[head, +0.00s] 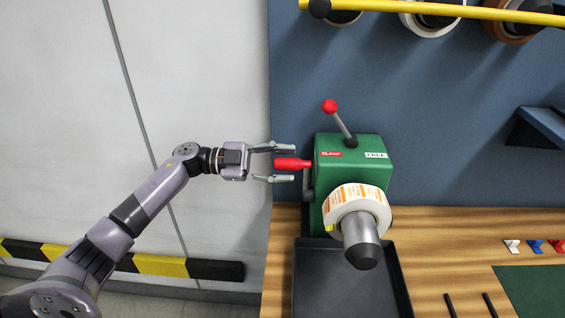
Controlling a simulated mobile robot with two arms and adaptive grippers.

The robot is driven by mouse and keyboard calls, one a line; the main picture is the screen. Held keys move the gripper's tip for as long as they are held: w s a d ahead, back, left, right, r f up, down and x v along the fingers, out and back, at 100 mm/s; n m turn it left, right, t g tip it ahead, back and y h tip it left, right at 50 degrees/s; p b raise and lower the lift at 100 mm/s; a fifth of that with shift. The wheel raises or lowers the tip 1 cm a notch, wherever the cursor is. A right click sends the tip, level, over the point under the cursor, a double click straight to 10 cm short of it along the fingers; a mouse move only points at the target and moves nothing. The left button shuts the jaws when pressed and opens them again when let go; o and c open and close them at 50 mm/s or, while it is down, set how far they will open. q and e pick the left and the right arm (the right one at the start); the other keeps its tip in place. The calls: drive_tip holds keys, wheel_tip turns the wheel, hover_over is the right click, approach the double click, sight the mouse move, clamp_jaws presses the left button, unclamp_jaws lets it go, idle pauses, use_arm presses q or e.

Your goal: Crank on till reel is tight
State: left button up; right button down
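The green label rewinder (374,146) stands on the wooden bench, with CLAMP and FREE labels on its top. A lever with a red ball knob (330,106) rises from it, leaning left. A reel of white and orange labels (345,201) sits around the grey spindle (361,240) at the front. The crank's red handle (291,163) points left from the machine's left side. My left gripper (284,164) is open, one finger above and one below the red handle; I see gaps between the fingers and it. My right gripper is out of view.
A black tray (302,272) lies below the reel. Small white, blue and red clips (535,246), a green mat (535,290) and black rods (489,304) are at the right. A yellow bar (440,9) with rolls runs along the top. A blue shelf (540,128) juts out at right.

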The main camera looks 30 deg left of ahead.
use_arm(q)
clamp_jaws()
idle(0.3)
idle(0.4)
